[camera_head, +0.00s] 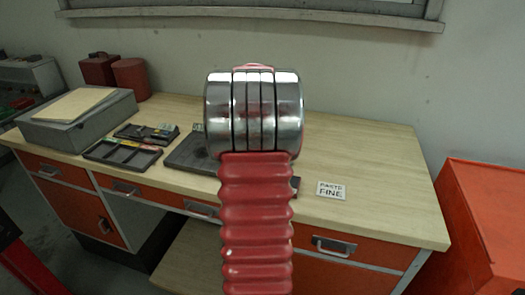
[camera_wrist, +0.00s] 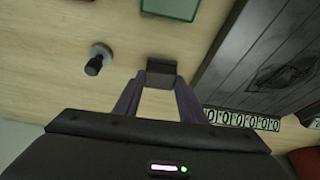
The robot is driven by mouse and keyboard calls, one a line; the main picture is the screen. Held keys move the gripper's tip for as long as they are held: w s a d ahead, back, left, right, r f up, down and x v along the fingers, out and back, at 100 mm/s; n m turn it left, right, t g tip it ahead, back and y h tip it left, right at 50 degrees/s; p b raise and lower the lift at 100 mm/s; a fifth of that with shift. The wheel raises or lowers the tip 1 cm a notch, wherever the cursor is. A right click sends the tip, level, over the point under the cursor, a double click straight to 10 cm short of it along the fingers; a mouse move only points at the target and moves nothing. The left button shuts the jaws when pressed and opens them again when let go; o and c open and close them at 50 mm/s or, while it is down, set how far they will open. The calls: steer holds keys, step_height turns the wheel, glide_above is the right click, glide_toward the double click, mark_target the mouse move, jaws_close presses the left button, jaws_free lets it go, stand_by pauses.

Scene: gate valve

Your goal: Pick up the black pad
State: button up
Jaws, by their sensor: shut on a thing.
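The black pad (camera_wrist: 161,66) shows in the wrist view as a small dark block between the tips of my gripper (camera_wrist: 160,78). The two purple-grey fingers reach up to either side of it, and the gripper is shut on it. Light wood lies behind the pad; I cannot tell whether the pad touches it or is lifted. In the head view my red ribbed arm and its metal joint block the middle, so neither gripper nor pad shows there.
The wooden workbench (camera_head: 372,150) holds dark trays (camera_head: 122,152), a grey box (camera_head: 75,120) and a sign (camera_head: 331,190). A small black-and-grey knob-like part (camera_wrist: 98,60) stands left of the gripper. A large dark panel (camera_wrist: 275,60) lies right. The bench's right side is mostly clear.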

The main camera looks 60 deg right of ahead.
step_height(320, 180, up, 10)
stand_by(0.5)
stand_by(0.3)
steer(key=o, duration=0.5)
steer(key=c, duration=0.4)
steer(key=shift+s, duration=0.1)
